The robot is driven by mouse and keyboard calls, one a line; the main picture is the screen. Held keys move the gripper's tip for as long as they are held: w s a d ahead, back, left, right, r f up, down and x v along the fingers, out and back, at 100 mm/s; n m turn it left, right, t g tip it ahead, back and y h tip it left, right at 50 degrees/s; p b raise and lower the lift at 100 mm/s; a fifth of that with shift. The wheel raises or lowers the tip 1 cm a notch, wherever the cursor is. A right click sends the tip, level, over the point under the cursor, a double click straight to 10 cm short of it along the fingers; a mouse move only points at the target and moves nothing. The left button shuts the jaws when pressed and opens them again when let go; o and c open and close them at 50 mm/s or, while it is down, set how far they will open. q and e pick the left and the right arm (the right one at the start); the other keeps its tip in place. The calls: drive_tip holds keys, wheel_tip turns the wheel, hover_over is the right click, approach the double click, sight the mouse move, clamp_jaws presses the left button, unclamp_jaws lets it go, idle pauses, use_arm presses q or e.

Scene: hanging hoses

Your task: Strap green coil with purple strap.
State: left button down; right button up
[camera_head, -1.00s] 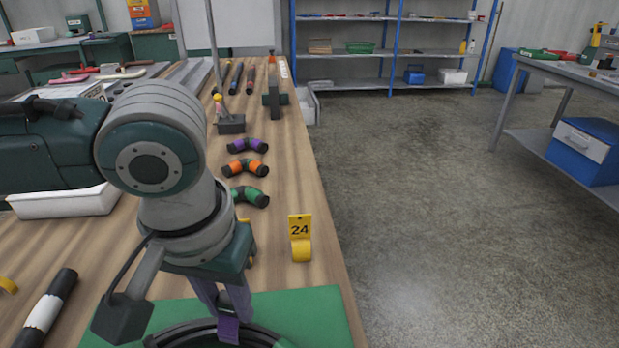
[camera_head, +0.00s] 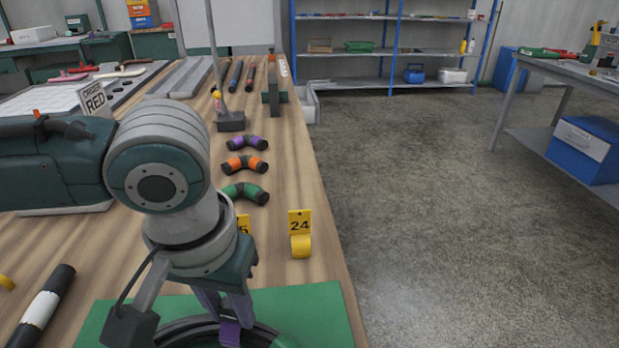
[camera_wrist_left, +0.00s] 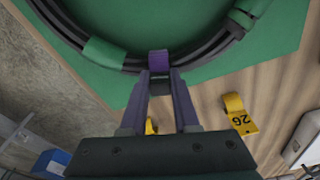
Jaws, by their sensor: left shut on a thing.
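The green coil (camera_head: 185,330) is a black hose with green bands, lying on a green mat (camera_head: 310,305) and cut off by the bottom edge of the head view. In the left wrist view the coil (camera_wrist_left: 195,52) crosses the top. I cannot tell whether the strap closes all round. My right gripper is not in view.
Yellow tape with tag 24 (camera_head: 300,240) stands near the table's right edge; another tag (camera_wrist_left: 238,115) reads 26 in the wrist view. Purple, orange and green hose elbows (camera_head: 246,193) lie beyond my arm. A black and white hose piece (camera_head: 43,308) lies at left.

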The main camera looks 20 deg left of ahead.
use_arm(q)
drive_tip(key=shift+f, duration=0.35)
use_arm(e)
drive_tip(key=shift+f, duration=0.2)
